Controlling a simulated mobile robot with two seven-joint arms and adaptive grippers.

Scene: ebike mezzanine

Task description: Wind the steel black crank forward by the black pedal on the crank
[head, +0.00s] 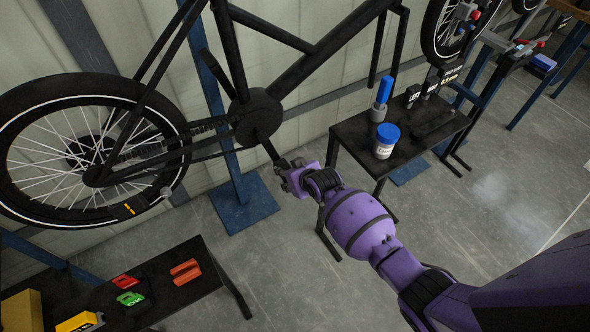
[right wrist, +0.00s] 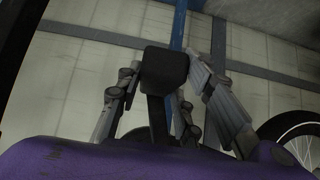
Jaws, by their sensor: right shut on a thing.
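The black crank (head: 268,147) runs from the chainring (head: 256,117) of a black bike frame down and to the right. Its lower end reaches my right gripper (head: 290,175), which hides most of the pedal in the head view. In the right wrist view the black pedal (right wrist: 165,68) sits between the two grey fingers of the right gripper (right wrist: 166,95). The gripper is shut on the pedal. My left gripper is not in view.
The rear wheel (head: 80,150) hangs left of the crank. A black table (head: 430,135) with a blue-lidded tub (head: 387,140) stands to the right. A low black bench (head: 200,285) with coloured items is at lower left. Grey floor lies open below the crank.

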